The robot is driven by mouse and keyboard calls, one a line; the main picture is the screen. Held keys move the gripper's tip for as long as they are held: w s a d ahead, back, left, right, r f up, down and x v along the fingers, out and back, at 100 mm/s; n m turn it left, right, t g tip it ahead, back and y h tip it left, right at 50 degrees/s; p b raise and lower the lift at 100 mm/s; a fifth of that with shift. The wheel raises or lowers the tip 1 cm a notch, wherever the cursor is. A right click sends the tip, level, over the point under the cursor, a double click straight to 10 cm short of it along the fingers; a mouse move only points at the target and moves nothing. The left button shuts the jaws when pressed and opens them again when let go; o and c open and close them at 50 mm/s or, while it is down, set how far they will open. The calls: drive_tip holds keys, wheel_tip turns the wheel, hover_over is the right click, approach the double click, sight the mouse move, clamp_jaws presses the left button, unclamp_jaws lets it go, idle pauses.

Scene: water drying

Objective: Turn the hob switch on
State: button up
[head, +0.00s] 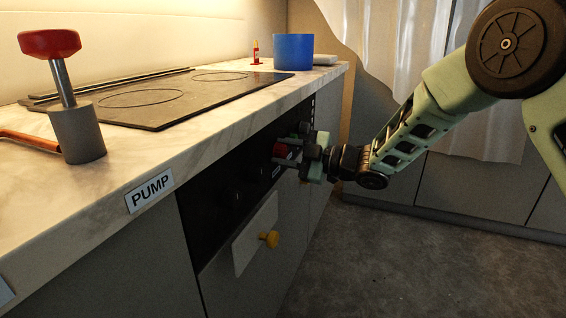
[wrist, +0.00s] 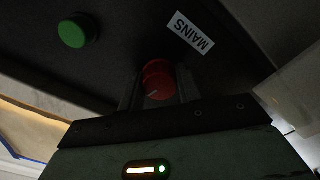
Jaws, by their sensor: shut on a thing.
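A red knob (wrist: 157,78) with a pale pointer line sits on a black panel, beside a label reading MAINS (wrist: 190,33), which appears upside down in the wrist view. My gripper (wrist: 156,98) has one finger on each side of this knob and is shut on it. In the head view, my gripper (head: 286,151) reaches the front panel (head: 210,205) below the hob (head: 150,98), with the red knob (head: 281,151) partly hidden between its fingers. Whether this red knob is the hob switch, I cannot tell.
A green button (wrist: 77,31) is on the same panel. On the counter (head: 190,140) stand a red-topped pump handle (head: 50,43) and a blue pot (head: 293,52). The floor (head: 400,260) is clear.

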drive_tip(key=shift+f+n+b, duration=0.15)
drive_tip(key=shift+n+b, duration=1.15)
drive_tip(key=shift+n, duration=0.3)
drive_tip(key=shift+d, duration=0.1)
drive_tip(key=o, duration=1)
drive_tip(key=shift+c, duration=0.2)
drive_tip(key=p+v, duration=0.2)
drive_tip(key=v, duration=1.5)
drive_tip(key=shift+d+p, duration=0.15)
drive_tip(key=shift+p, duration=0.15)
drive_tip(key=shift+r, duration=0.2)
